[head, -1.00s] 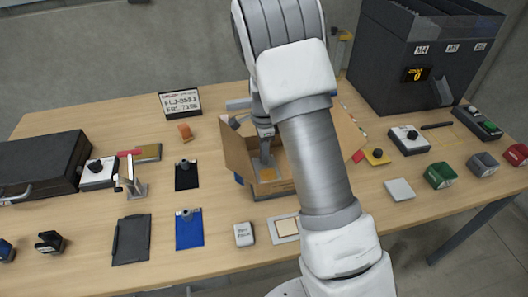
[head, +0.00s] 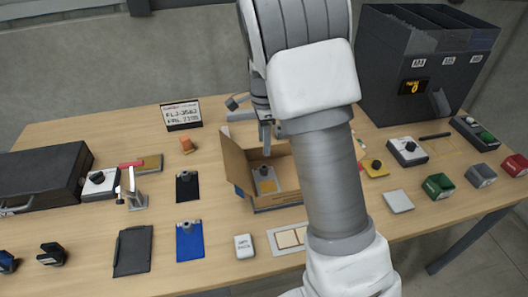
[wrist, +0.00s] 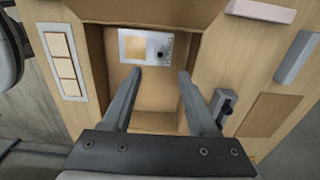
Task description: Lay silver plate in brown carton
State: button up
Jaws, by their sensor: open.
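The silver plate (head: 267,186) with a dark knob and a tan square lies inside the open brown carton (head: 237,163). In the wrist view the plate (wrist: 127,47) appears flat on the carton floor, close to one wall of the carton (wrist: 95,45). My gripper (head: 268,146) is above the carton in the head view, apart from the plate. In the wrist view the fingers (wrist: 160,75) are spread with nothing between them, and the plate shows beyond their tips. My arm hides the carton's right side in the head view.
A blue plate (head: 190,240), a black plate (head: 187,187) and a dark clipboard-like board (head: 132,251) lie left of the carton. A white block (head: 244,246) and a tray with tan squares (head: 275,241) are in front. A dark bin unit (head: 390,75) stands back right.

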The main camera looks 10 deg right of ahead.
jog(key=s+r+n+t+y, duration=0.1)
jog(key=s+r+n+t, duration=0.2)
jog(key=s+r+n, duration=0.8)
jog(key=s+r+n+t, duration=0.1)
jog(key=s+r+n, duration=0.2)
jog(key=s, duration=0.5)
jog(key=s+r+n+t+h, duration=0.1)
jog(key=s+r+n, duration=0.2)
jog(key=s, duration=0.5)
jog(key=shift+r+n+t, duration=0.2)
jog(key=shift+n+t, duration=0.1)
jog(key=shift+n, duration=0.2)
jog(key=shift+r, duration=0.15)
notch_tip(320, 180, up, 2)
jog(key=shift+p, duration=1.15)
